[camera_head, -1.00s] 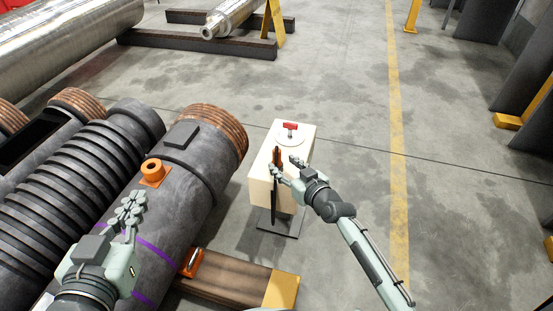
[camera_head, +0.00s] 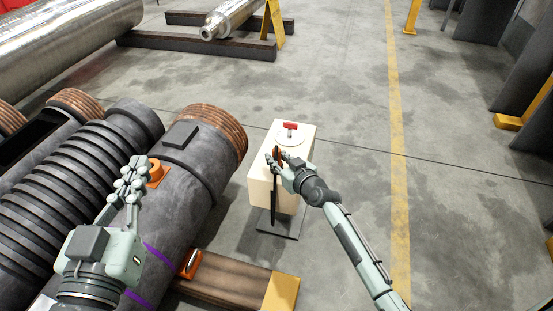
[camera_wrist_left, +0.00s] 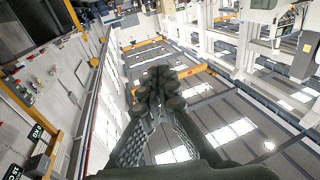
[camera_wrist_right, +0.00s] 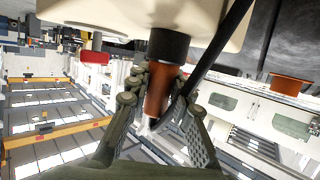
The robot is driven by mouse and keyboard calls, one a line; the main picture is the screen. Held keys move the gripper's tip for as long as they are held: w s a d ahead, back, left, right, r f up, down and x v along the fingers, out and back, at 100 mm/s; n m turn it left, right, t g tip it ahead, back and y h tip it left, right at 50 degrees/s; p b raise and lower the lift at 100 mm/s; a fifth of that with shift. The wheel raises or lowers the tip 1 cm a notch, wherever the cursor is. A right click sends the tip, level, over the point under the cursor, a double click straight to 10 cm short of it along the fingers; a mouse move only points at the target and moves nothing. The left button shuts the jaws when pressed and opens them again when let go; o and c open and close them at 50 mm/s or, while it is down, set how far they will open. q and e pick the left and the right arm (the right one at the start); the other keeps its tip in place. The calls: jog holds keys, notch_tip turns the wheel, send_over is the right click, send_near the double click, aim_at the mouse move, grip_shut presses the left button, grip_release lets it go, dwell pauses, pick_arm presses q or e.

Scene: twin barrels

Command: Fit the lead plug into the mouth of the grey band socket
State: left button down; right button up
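The lead plug (camera_wrist_right: 158,95) is an orange-brown cylinder with a black collar, beside the cream box; its black lead (camera_head: 274,200) hangs down. My right gripper (camera_head: 279,158) has its fingers closed on both sides of the plug, which also shows between them in the right wrist view. An orange socket (camera_head: 158,173) with a round mouth stands on top of the grey barrel (camera_head: 185,195). My left gripper (camera_head: 135,168) has its fingers together, empty, just left of this socket, and hides part of it. I cannot tell whether they touch.
The cream box (camera_head: 265,186) stands on a post right of the barrel, with a red handle (camera_head: 290,126) on top. A second orange fitting (camera_head: 190,263) sits lower, near the purple band (camera_head: 160,257). Open floor lies to the right.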

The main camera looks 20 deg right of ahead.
grip_shut()
